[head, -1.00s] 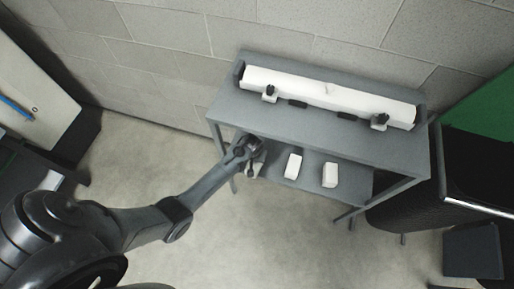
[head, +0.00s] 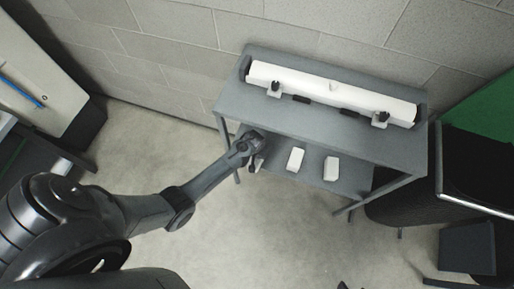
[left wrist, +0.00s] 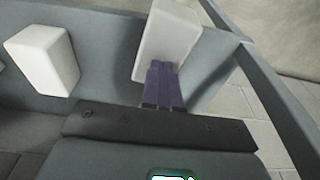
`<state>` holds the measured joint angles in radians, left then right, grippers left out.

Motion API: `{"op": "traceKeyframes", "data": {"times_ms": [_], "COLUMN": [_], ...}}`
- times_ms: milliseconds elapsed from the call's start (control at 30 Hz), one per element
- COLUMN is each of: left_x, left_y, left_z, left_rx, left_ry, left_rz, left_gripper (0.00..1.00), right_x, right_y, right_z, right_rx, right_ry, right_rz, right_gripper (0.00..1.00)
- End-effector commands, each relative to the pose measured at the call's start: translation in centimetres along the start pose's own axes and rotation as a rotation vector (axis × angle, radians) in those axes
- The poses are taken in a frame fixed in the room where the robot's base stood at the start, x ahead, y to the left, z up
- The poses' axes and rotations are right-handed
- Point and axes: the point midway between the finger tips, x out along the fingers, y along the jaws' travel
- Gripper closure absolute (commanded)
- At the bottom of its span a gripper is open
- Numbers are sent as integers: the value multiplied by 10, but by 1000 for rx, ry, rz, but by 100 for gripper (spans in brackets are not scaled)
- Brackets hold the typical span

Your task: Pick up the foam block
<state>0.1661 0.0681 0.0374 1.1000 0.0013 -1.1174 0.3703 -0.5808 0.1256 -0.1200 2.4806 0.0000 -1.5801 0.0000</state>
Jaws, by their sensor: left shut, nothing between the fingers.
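White foam blocks stand on the lower shelf (head: 350,180) of a grey metal table. Two of them, a middle block (head: 296,159) and a right block (head: 331,168), show clear of my arm in the head view. A nearer white block (left wrist: 168,42) is in front of my left gripper (left wrist: 162,72) in the left wrist view. The purple fingers are together, overlap the block's lower edge in the picture, and hold nothing. Whether they touch it I cannot tell. In the head view my left gripper (head: 256,157) is at the shelf's left end, its fingers mostly hidden. My right gripper is not seen.
The table's upper top (head: 340,133) overhangs the shelf and carries a long white roll (head: 330,92) with small clamps. A table leg (left wrist: 262,85) stands right of the near block. Another white block (left wrist: 44,56) stands to its left. A black bin (head: 400,200) is at right.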

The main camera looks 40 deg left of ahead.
Motion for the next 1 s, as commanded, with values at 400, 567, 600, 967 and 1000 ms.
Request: {"op": "traceKeyframes", "data": {"times_ms": [400, 567, 600, 967, 1000], "left_x": [-13, -17, -18, -21, -21], "left_y": [0, -1, 0, 0, 0], "left_z": [56, 84, 89, 115, 116], "left_rx": [-1, 0, -1, -2, -2], "left_ry": [-2, -1, 0, 2, 2], "left_rz": [0, -1, -1, 0, 0], "left_gripper": [100, 100, 100, 63, 57], "right_x": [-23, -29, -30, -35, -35], "right_y": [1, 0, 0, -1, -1], "right_z": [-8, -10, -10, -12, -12], "right_rx": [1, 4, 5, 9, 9], "right_ry": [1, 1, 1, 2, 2], "right_rz": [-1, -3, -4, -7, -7], "right_gripper": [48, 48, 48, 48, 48]}}
